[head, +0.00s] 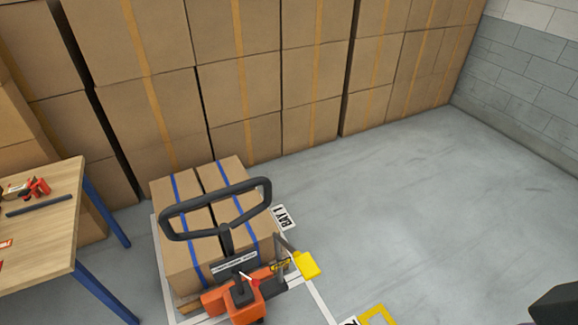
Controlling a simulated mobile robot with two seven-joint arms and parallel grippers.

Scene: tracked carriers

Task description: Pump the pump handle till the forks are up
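The pump handle (263,192) is a black closed loop on a dark shaft. It stands up above the orange base of a pallet truck (212,302) at the lower middle of the head view. The truck stands at a load of cardboard boxes with blue straps (167,188). The forks are hidden under the load, so their height cannot be told.
A wooden table with blue legs (62,238) stands at the left, with small red and dark items on it. Stacked cartons (150,110) line the back. A yellow block (307,265) is right of the truck. Grey floor (420,210) is clear to the right. A dark shape fills the lower right corner.

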